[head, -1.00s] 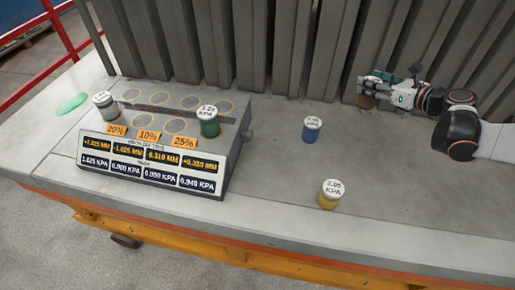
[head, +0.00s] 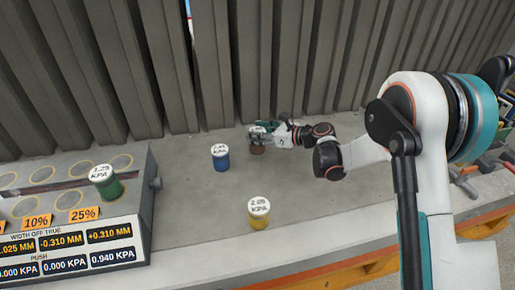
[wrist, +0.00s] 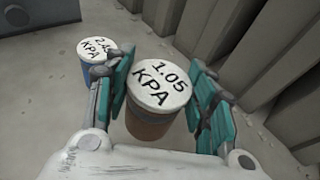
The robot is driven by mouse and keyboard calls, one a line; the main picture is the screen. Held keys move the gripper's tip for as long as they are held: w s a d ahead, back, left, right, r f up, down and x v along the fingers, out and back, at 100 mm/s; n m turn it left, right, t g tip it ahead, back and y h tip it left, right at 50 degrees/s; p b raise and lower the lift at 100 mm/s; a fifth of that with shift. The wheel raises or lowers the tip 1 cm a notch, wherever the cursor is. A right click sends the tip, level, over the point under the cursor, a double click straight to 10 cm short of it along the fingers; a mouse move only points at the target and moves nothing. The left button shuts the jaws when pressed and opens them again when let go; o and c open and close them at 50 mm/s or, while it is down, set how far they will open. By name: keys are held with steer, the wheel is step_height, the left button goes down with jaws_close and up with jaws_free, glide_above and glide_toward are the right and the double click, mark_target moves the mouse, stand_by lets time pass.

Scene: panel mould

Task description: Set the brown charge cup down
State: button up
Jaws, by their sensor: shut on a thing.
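The brown charge cup (wrist: 150,122) has a white lid reading 1.05 KPA and stands upright between the fingers in the wrist view. In the head view the brown cup (head: 257,149) shows at the gripper's end, low over or on the grey slab; I cannot tell whether it touches. My gripper (head: 258,136) is shut on it, with teal finger pads on both sides in the wrist view (wrist: 160,95).
A blue cup (head: 220,158) stands just left of my gripper. A yellow cup (head: 259,213) stands nearer the front edge. At the left is a grey console (head: 148,215) with ringed spots, displays and a green cup (head: 106,184) on top. Ribbed grey panels (head: 270,60) rise behind.

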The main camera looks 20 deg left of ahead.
steer(key=shift+f+b, duration=0.8)
steer(key=shift+f, duration=1.95)
steer(key=shift+r, duration=0.1)
steer(key=o, duration=1.3)
steer(key=shift+o, duration=0.2)
steer(key=p+v, duration=0.3)
steer(key=v, duration=0.9)
